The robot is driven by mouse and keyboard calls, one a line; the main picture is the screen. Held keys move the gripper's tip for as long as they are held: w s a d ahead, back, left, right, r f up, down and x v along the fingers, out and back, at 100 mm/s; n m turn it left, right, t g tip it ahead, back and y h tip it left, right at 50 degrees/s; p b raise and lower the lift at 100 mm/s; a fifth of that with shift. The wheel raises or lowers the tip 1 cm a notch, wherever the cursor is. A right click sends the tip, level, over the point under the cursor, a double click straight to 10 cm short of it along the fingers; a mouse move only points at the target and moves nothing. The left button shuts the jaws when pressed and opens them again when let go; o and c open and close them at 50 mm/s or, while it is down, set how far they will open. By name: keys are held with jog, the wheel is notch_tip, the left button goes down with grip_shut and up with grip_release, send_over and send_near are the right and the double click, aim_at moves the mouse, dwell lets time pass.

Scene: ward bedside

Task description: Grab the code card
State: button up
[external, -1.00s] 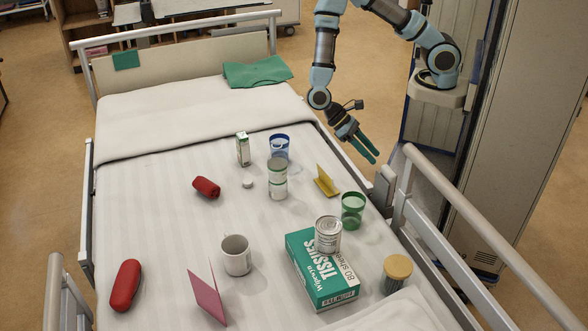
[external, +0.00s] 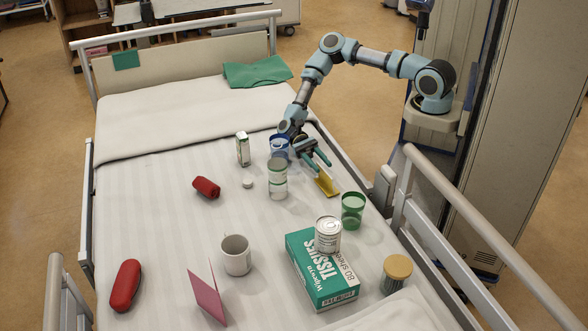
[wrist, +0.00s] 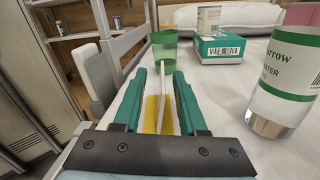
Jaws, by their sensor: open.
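A folded yellow card (external: 326,186) stands like a small tent on the bed, near its right side. A folded pink card (external: 207,297) stands near the front of the bed. No code can be read on either. My gripper (external: 322,168) is open at the yellow card, pointing down toward the front of the bed. In the wrist view, the yellow card (wrist: 151,114) shows between the two green fingers (wrist: 160,76), its thin pale edge upright between them. I see a gap on each side of that edge. The fingers hide part of the card.
A green cup (external: 352,211) stands just beyond the yellow card. The bed rail (external: 455,236) runs along the right.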

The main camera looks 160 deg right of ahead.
aim_at(327, 181)
jog(key=shift+f, duration=0.7)
jog(key=w+a, duration=0.1)
jog(key=w+a+f, duration=0.1)
jog(key=a, duration=0.1)
jog(key=shift+w+b, duration=0.2)
jog(key=shift+b, duration=0.1)
jog(key=shift+w+a, duration=0.4)
jog(key=shift+a, duration=0.05)
jog(key=shift+c, duration=0.2)
grip_shut()
